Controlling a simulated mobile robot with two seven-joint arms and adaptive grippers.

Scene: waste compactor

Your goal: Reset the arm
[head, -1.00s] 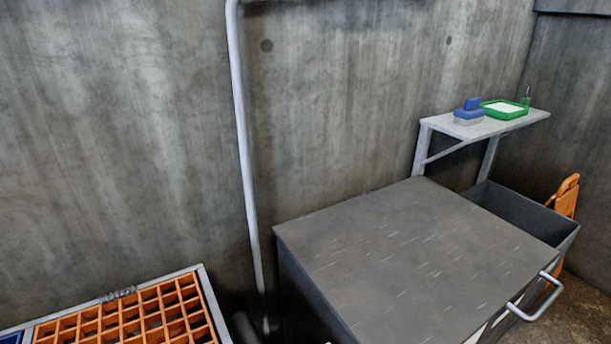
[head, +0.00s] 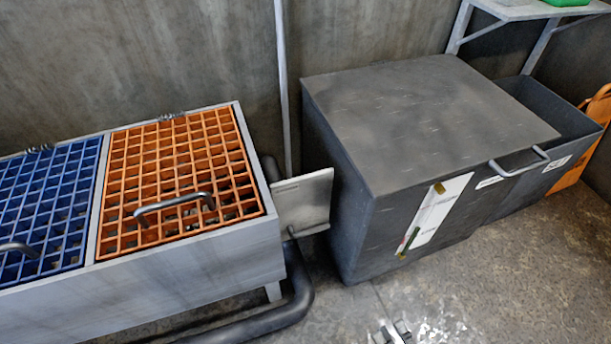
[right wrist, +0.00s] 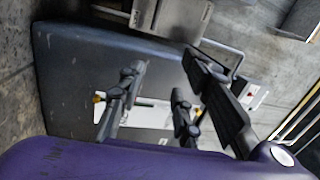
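My left gripper is in neither view.
At left stands a grey frame with a blue grate (head: 50,205) and an orange grate (head: 180,175), both with handles. A dark pipe (head: 270,320) runs along the floor. An open grey bin (head: 560,115) stands right of the box. Floor at lower right is clear.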

